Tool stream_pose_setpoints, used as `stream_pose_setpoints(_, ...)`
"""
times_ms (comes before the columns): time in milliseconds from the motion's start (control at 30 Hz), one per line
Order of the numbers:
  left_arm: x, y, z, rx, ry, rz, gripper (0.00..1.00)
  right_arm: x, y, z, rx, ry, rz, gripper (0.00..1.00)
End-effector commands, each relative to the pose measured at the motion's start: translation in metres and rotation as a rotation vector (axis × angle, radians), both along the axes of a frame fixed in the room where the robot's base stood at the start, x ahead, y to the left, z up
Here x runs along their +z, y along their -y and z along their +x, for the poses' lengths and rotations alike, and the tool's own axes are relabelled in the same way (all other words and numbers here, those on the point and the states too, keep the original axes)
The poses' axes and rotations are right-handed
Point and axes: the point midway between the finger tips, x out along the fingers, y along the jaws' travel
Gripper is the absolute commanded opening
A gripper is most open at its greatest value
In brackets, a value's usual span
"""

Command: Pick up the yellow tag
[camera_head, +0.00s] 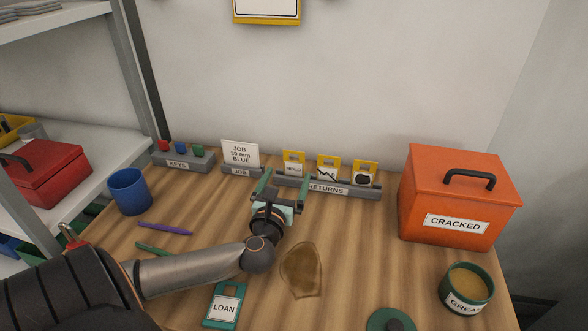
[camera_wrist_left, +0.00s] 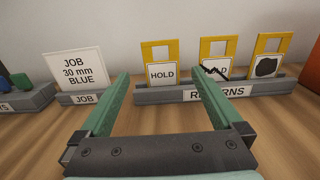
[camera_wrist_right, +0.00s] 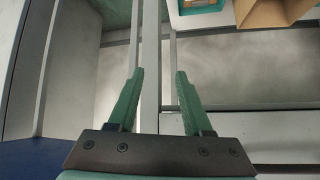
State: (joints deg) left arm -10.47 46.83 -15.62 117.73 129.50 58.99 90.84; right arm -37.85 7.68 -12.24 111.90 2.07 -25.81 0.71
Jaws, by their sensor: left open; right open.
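Three yellow tags stand upright in the grey RETURNS rack (camera_head: 345,190) at the back of the table. The left tag (camera_head: 294,157) reads HOLD. The middle tag (camera_head: 328,162) has a dark jagged mark across its label. The right tag (camera_head: 365,167) has a black blot. My left gripper (camera_head: 284,186) is open and empty in front of the rack's left end. In the left wrist view the HOLD tag (camera_wrist_left: 159,72) shows between its fingers (camera_wrist_left: 160,82). My right gripper (camera_wrist_right: 160,73) is open and empty, away from the table's objects.
An orange CRACKED box (camera_head: 455,190) and a grease tin (camera_head: 467,283) are at right. A blue mug (camera_head: 129,191), pens (camera_head: 165,228), LOAN tag (camera_head: 224,305) and brown stain (camera_head: 301,270) lie around my left arm.

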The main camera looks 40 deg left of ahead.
Motion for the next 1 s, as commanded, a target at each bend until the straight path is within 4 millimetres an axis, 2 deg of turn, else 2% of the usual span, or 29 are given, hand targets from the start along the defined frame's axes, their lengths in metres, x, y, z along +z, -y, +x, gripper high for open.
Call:
stream_pose_setpoints(267, 0.000, -0.008, 0.015, 0.001, 0.001, 0.002, 1.00, -0.002, 0.000, 0.000, 0.001, -0.002, 0.000, 0.50)
stream_pose_setpoints(600, 0.000, -0.026, 0.051, 0.002, 0.002, 0.002, 1.00, -0.003, -0.001, 0.002, 0.005, 0.000, 0.001, 0.50)
stream_pose_setpoints(933, -0.001, -0.029, 0.057, 0.000, 0.000, 0.000, 1.00, 0.001, -0.003, 0.006, 0.006, 0.010, 0.003, 0.50)
stream_pose_setpoints(1000, -0.001, -0.029, 0.057, 0.000, 0.000, 0.000, 0.94, 0.001, -0.003, 0.005, 0.006, 0.010, 0.003, 0.50)
